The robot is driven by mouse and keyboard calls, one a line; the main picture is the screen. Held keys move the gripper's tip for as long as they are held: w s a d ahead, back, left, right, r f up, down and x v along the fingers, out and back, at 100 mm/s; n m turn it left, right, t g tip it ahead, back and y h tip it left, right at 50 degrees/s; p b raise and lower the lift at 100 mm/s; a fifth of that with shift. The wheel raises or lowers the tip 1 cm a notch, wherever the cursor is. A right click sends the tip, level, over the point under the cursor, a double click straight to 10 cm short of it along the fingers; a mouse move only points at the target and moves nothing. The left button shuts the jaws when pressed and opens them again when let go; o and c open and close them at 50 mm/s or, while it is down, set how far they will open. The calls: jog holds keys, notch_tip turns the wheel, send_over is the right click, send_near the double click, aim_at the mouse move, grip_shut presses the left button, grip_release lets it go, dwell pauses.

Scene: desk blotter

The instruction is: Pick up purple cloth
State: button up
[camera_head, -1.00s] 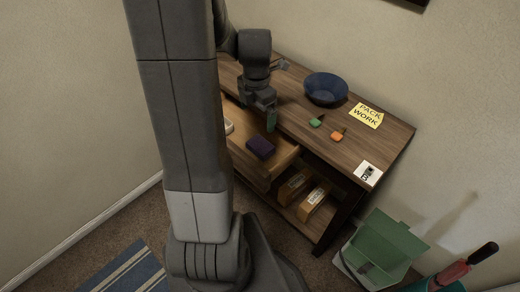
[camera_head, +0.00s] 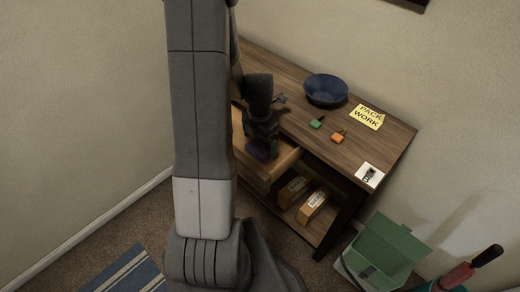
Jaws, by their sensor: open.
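The purple cloth (camera_head: 258,151) is a small dark folded block in the open drawer (camera_head: 284,163) at the desk's front. My gripper (camera_head: 264,146) is over the drawer, pointing down, right at the cloth, and partly hides it. My gripper is open. I cannot tell whether its fingers touch the cloth or stand around it.
On the desk (camera_head: 300,112) are a blue bowl (camera_head: 325,90), a green tag (camera_head: 317,122), an orange tag (camera_head: 338,137), a yellow PACK WORK note (camera_head: 367,116) and a white card (camera_head: 369,175). A green bin (camera_head: 381,250) stands at right.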

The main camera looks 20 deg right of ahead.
aim_at(260, 147)
jog(key=shift+f, duration=1.5)
jog(key=c, duration=0.9)
jog(key=shift+r, duration=0.15)
notch_tip(260, 147, up, 10)
jog(key=shift+f+p, duration=0.1)
jog(key=shift+p, duration=0.2)
